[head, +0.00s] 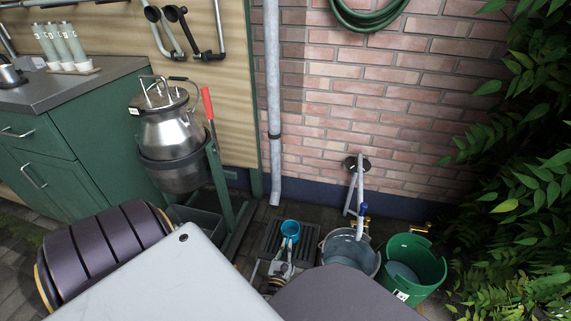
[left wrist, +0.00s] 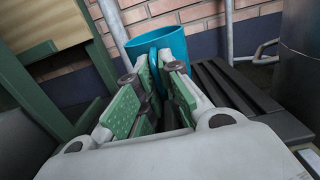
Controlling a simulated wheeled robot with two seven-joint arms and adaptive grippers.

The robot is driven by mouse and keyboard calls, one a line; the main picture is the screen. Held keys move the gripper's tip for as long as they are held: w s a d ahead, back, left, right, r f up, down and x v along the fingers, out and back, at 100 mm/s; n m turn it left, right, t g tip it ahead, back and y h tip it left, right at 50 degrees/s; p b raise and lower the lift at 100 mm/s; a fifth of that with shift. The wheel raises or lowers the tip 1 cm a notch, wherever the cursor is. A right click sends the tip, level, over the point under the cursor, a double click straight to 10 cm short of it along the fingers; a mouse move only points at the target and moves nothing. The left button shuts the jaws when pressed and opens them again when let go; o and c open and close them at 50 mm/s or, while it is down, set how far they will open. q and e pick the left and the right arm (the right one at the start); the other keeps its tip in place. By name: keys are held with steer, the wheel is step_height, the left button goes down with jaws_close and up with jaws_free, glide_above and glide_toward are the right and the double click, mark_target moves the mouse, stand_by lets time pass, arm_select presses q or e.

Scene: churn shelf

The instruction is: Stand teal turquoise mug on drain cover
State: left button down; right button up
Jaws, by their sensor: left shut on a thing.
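The teal turquoise mug (head: 290,229) is upright at the drain, low in front of the brick wall. My left gripper (head: 284,262) is shut on the mug's near side. In the left wrist view the mug (left wrist: 158,48) stands beyond the green-padded fingers (left wrist: 158,92), which close around its near part. The dark slatted drain cover (head: 270,238) lies on the paving under and around the mug. It also shows in the left wrist view (left wrist: 235,95), right of the fingers. I cannot tell whether the mug's base touches it. My right gripper is not in view.
A grey metal bucket (head: 340,246) and a green bucket (head: 413,256) stand right of the drain cover. A downpipe (head: 272,110) ends behind it. A metal churn (head: 170,135) on a green stand is at the left, beside a cabinet (head: 75,140). Foliage fills the right.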

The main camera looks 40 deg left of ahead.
arm_select(q)
steer(key=c, duration=1.5)
jaws_free()
steer(key=shift+s+a+f, duration=0.1)
steer(key=shift+s+f, duration=0.05)
steer(key=shift+f, duration=0.75)
steer(key=shift+r, duration=0.2)
steer(key=shift+w+d+r, duration=0.1)
steer(key=shift+w+d, duration=0.1)
steer(key=shift+w+d+r+h, duration=0.1)
steer(key=shift+w+r+h, duration=0.05)
steer(key=shift+r+h, duration=0.2)
steer(key=shift+a+r, duration=0.2)
steer(key=shift+r, duration=2.1)
steer(key=shift+s+r, duration=0.2)
steer(key=shift+r, duration=2.75)
